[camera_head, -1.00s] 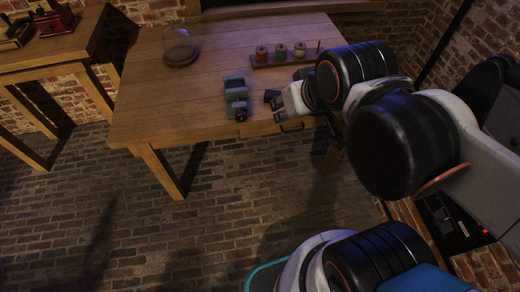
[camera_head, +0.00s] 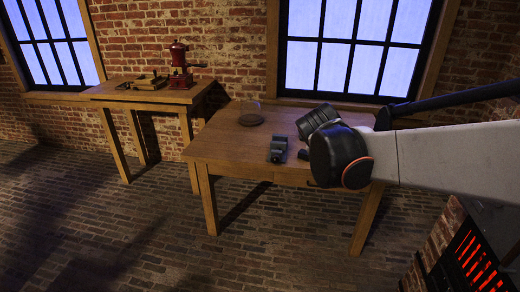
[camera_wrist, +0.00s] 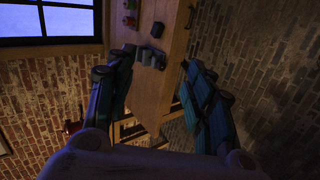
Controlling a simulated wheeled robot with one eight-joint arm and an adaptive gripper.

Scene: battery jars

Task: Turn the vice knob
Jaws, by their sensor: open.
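The small grey vice (camera_head: 278,149) stands on the wooden table (camera_head: 225,147) near its front edge. It also shows in the wrist view (camera_wrist: 150,57), between and beyond my fingers. Its knob is dark and too small to make out clearly. My gripper (camera_wrist: 157,60) is open, with its two fingers wide apart and nothing between them. The vice appears some way ahead of the fingertips, not touching them. In the head view my gripper is hidden behind my arm.
A dark block (camera_head: 304,154) sits right of the vice. A glass dome (camera_head: 251,116) stands at the back left. Coloured spools (camera_wrist: 128,20) show in the wrist view. A side table (camera_head: 150,95) holds a red grinder (camera_head: 180,68). The table's left part is clear.

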